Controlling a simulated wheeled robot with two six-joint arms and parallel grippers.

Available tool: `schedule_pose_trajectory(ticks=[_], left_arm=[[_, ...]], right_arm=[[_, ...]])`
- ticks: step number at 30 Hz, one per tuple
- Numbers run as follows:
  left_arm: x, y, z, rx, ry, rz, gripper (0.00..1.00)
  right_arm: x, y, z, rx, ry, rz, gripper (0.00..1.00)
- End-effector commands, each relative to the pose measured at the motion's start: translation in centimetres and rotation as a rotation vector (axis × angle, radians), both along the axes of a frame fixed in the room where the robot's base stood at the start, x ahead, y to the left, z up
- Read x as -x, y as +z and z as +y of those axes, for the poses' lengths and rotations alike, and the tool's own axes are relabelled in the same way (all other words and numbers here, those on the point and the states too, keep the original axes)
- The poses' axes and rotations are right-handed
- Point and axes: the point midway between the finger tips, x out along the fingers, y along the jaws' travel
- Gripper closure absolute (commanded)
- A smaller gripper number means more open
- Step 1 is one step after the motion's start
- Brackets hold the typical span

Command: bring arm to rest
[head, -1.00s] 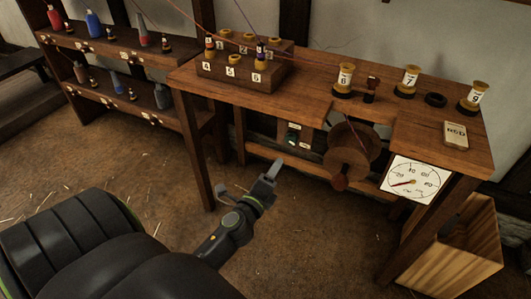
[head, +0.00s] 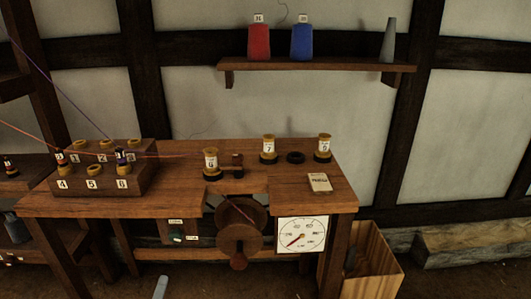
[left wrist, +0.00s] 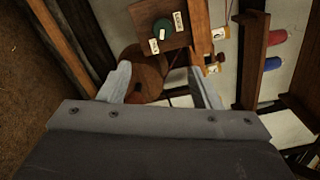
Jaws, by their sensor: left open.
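My left gripper (left wrist: 162,80) is open and empty in the left wrist view, its two grey fingers spread apart. Beyond the fingers that view shows the brown wooden wheel (left wrist: 146,66) and the switch box with a green knob (left wrist: 162,28). In the head view only a grey tip of my left gripper (head: 160,287) shows at the bottom edge, in front of the bench. The rest of that arm is out of the head view. My right gripper is in neither view.
The wooden bench (head: 270,192) holds a numbered spool block (head: 105,181), spools and a small card (head: 319,182). A dial (head: 301,234) hangs at its front. A wooden crate (head: 385,272) stands right of it. A wall shelf (head: 330,67) carries a red and a blue cone.

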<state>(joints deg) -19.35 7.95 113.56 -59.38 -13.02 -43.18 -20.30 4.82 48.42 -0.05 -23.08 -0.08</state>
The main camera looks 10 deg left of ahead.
Motion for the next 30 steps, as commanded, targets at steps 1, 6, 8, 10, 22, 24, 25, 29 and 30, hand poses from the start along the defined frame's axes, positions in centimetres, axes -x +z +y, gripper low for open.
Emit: schedule_pose_trajectory(ticks=[1, 6, 8, 10, 22, 24, 25, 29, 30], left_arm=[[0.0, -0.6, 0.1, 0.020, 0.002, 0.014, 0.43], [0.6, -6.6, 0.7, 0.221, 0.034, 0.137, 0.43], [1.4, -9.9, 0.9, 0.332, 0.063, 0.201, 0.43], [2.9, -13.8, 1.0, 0.469, 0.111, 0.274, 0.43], [18.6, -31.3, 0.0, 1.166, 0.617, 0.591, 0.43], [22.4, -33.2, -0.5, 1.266, 0.743, 0.622, 0.43], [24.0, -33.9, -0.7, 1.304, 0.798, 0.632, 0.43], [30.3, -35.9, -1.8, 1.433, 1.022, 0.654, 0.43], [31.9, -36.3, -2.0, 1.460, 1.079, 0.654, 0.43]], right_arm=[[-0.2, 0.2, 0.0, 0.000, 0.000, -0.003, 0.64], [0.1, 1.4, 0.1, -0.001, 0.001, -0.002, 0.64], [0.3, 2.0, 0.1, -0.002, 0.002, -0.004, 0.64], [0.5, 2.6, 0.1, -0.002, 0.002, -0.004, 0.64], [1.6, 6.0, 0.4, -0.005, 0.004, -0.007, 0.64], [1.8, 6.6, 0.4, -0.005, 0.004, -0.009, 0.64], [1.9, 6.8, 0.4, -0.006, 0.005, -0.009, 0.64], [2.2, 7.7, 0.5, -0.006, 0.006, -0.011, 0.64], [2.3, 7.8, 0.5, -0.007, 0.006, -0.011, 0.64]])
